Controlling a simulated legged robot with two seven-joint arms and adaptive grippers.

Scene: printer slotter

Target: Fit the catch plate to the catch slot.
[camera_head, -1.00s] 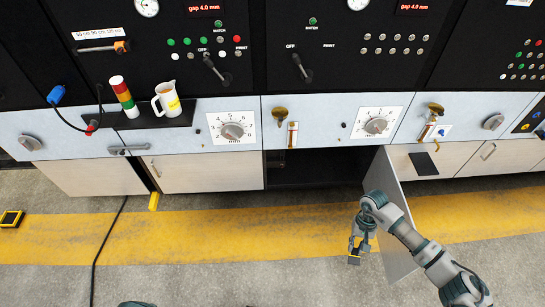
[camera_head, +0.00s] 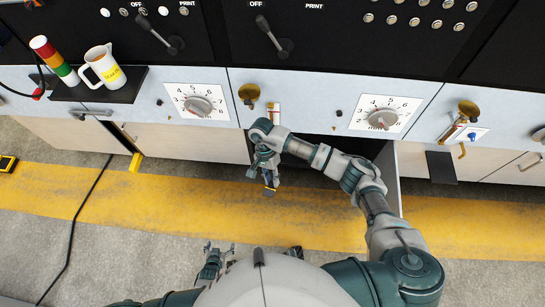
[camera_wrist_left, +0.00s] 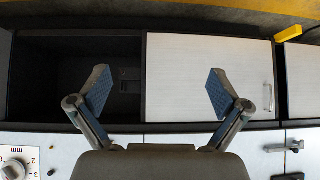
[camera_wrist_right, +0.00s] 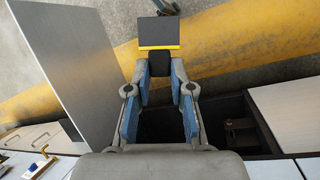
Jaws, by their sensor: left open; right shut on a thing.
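My right gripper (camera_head: 268,178) points down in front of the open cabinet. It is shut on a dark plate with a yellow edge (camera_head: 270,189), which I take as the catch plate. In the right wrist view the plate (camera_wrist_right: 171,30) sticks out beyond the fingertips (camera_wrist_right: 161,72) on a dark stem. My left gripper (camera_head: 213,262) is open and empty, low in the head view; its spread fingers (camera_wrist_left: 160,95) show in the left wrist view. I cannot make out the catch slot for certain; a small fitting (camera_wrist_right: 240,130) shows inside the dark cabinet.
The cabinet's open door (camera_wrist_right: 80,65) stands to the right of my right gripper in the head view. A closed door (camera_wrist_left: 208,75) adjoins the opening. A mug (camera_head: 101,68) and signal light (camera_head: 54,61) stand on a shelf. A cable (camera_head: 81,220) crosses the floor.

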